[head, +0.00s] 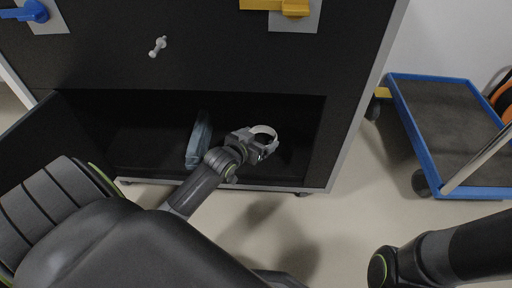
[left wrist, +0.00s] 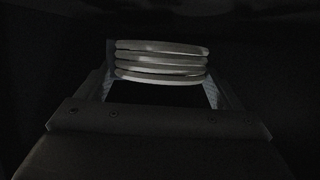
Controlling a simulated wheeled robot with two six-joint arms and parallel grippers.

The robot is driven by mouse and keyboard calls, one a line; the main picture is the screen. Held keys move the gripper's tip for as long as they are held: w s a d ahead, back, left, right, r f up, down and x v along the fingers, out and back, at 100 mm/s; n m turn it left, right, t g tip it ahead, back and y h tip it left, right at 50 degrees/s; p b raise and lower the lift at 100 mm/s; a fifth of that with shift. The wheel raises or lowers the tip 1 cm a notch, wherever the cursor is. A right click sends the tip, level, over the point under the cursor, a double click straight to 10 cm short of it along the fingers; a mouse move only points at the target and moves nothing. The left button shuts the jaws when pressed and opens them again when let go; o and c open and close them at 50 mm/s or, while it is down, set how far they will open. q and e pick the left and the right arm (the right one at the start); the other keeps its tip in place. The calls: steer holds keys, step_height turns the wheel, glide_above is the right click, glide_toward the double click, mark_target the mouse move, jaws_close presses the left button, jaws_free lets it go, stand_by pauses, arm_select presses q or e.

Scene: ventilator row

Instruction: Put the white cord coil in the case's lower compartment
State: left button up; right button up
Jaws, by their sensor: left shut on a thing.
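The white cord coil (head: 265,129) is in the lower compartment opening of the dark case (head: 215,60), towards its right side. My left gripper (head: 257,146) reaches into the opening and is shut on the coil. In the left wrist view the coil (left wrist: 160,60) shows as several stacked pale loops between the two fingers. The lower compartment (head: 300,120) is dark inside, and I cannot tell whether the coil touches its floor. My right arm comes in at the lower right; its gripper is not in view.
A pale blue folded item (head: 199,140) is in the compartment, left of the coil. The open door (head: 32,135) stands at the left. A blue handle (head: 32,11), a yellow handle (head: 292,7) and a grey knob (head: 158,46) sit above. A blue-rimmed cart (head: 430,150) stands at the right.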

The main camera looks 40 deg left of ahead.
arm_select(q)
steer(key=shift+f+b, duration=1.6)
steer(key=shift+f, duration=0.55)
steer(key=shift+r, duration=0.1)
steer(key=o, duration=0.9)
steer(key=shift+f, duration=0.2)
steer(key=shift+r, duration=0.1)
